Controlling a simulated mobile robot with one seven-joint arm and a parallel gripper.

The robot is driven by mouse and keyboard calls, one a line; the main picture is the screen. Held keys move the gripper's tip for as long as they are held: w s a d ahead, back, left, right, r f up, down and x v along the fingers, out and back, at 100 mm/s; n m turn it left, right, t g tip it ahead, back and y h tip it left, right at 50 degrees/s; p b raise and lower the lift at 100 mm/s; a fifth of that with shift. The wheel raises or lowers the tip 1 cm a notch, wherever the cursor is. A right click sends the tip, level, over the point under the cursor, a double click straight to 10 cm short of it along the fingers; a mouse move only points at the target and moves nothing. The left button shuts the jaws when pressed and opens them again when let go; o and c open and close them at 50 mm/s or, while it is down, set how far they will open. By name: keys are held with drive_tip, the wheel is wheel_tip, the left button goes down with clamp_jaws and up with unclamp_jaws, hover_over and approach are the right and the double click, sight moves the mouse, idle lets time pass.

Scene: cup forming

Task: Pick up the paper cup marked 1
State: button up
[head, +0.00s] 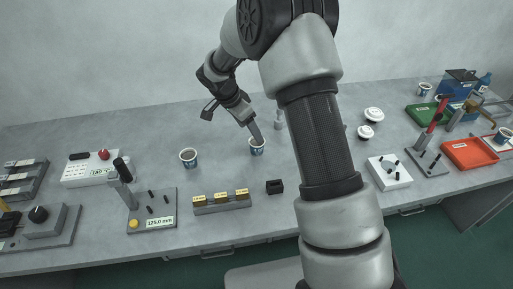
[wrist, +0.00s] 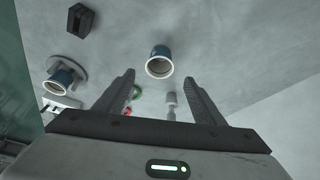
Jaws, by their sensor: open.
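A paper cup (head: 257,150), white with a blue band, stands on the grey table in the head view. My gripper (head: 254,133) reaches down at its far rim from the upper left; I cannot tell whether they touch. In the wrist view, a blue-banded cup (wrist: 159,65) lies just ahead, between the tips of my open, empty fingers (wrist: 160,78). The number marks are too small to read, so I cannot tell which cup is 1.
A small black block (head: 275,187) and a grey rack with yellow blocks (head: 221,201) stand in front. A lever device (head: 152,210) stands left. In the wrist view, another cup (wrist: 61,76) is at a round grey base. My arm hides part of the table.

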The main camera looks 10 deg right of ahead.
sight(257, 147)
drive_tip(key=x, duration=0.9)
drive_tip(key=shift+f+p, duration=0.2)
drive_tip(key=shift+p, duration=0.1)
drive_tip(key=shift+c, duration=0.3)
drive_tip(key=c, duration=1)
